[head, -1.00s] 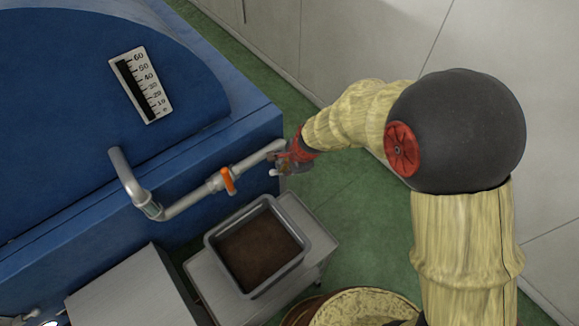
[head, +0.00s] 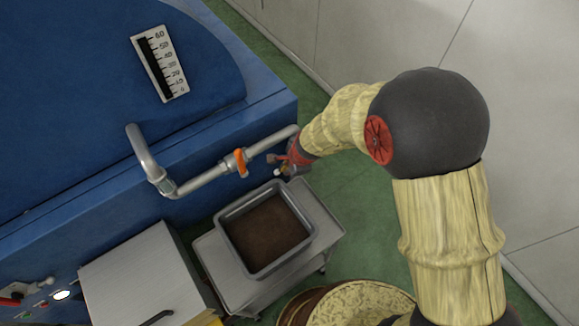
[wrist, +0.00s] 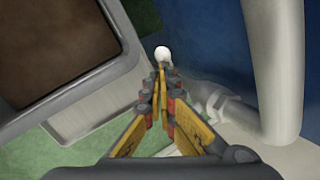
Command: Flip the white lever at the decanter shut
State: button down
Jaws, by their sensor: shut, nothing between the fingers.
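The decanter is the large blue housing (head: 60,120) at the left of the head view. A bent grey pipe (head: 205,180) runs along its side and carries an orange handle (head: 240,163). My gripper (head: 279,165) is beside the pipe's free end, small and partly hidden by my wrist. A small white spot shows at its tips. In the wrist view my gripper (wrist: 162,72) is shut with nothing between the fingers. A round white knob (wrist: 162,53) lies just beyond the fingertips, apparently the white lever's end. Its stem is hidden, and I cannot tell whether the fingers touch it.
A grey tray (head: 227,236) of brown matter stands on a metal cart below the pipe. The pipe (wrist: 275,60) passes close on the right in the wrist view. A grey cabinet (head: 130,270) and a round basket (head: 365,298) stand in front. Green floor lies between the cart and pale wall.

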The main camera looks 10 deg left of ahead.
jog(key=shift+s+f, duration=0.15)
jog(key=shift+f, duration=0.15)
dwell(0.5)
